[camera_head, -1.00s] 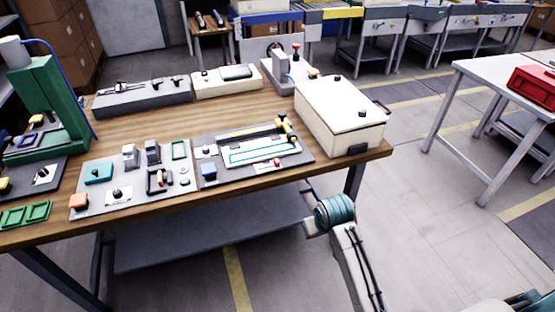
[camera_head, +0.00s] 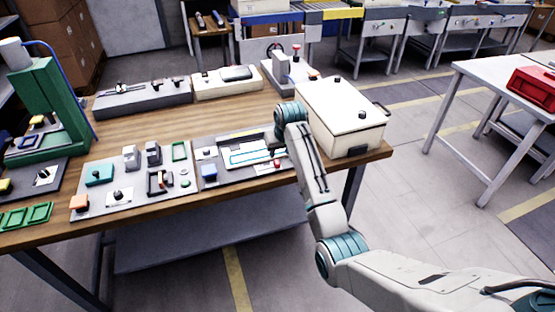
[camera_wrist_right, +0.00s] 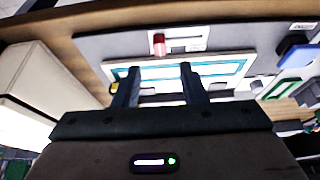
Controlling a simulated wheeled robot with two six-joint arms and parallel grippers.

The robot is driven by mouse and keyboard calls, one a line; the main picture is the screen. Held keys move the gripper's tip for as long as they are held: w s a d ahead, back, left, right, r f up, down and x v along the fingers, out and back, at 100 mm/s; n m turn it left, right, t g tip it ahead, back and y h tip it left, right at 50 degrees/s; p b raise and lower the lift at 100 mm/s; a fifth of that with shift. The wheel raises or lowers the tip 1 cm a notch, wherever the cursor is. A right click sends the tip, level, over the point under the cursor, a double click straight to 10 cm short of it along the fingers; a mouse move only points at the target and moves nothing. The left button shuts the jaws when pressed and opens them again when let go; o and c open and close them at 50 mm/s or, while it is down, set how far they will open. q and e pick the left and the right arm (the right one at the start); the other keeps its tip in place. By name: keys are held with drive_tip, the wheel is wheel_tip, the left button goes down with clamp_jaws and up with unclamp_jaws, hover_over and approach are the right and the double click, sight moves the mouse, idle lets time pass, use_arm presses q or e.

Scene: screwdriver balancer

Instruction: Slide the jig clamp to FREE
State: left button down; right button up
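The jig is a white plate with a cyan-outlined slot (camera_head: 250,157) on a grey panel near the table's front right. A small red knob (camera_head: 277,164) on a white strip is at its front edge; it also shows in the wrist view (camera_wrist_right: 158,44). I cannot read any FREE label, nor tell surely that this knob is the clamp. In the wrist view my right gripper (camera_wrist_right: 159,68) is open and empty, its fingers over the jig's outlined plate. In the head view my right arm hides most of the gripper and the jig's right end. My left gripper is not in view.
A white box (camera_head: 342,115) stands just right of the jig, close to my right arm. A blue block (camera_head: 208,170) is on the panel's left. A grey panel with several fixtures (camera_head: 98,200) lies further left. Bare wood (camera_head: 165,125) shows behind the panels.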

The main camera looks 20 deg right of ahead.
sight(276, 162)
drive_tip(key=p+x, duration=0.1)
drive_tip(key=x, duration=0.6)
drive_tip(key=shift+w+f, duration=0.2)
drive_tip(key=shift+f, duration=0.1)
clamp_jaws()
drive_tip(key=shift+a, duration=0.1)
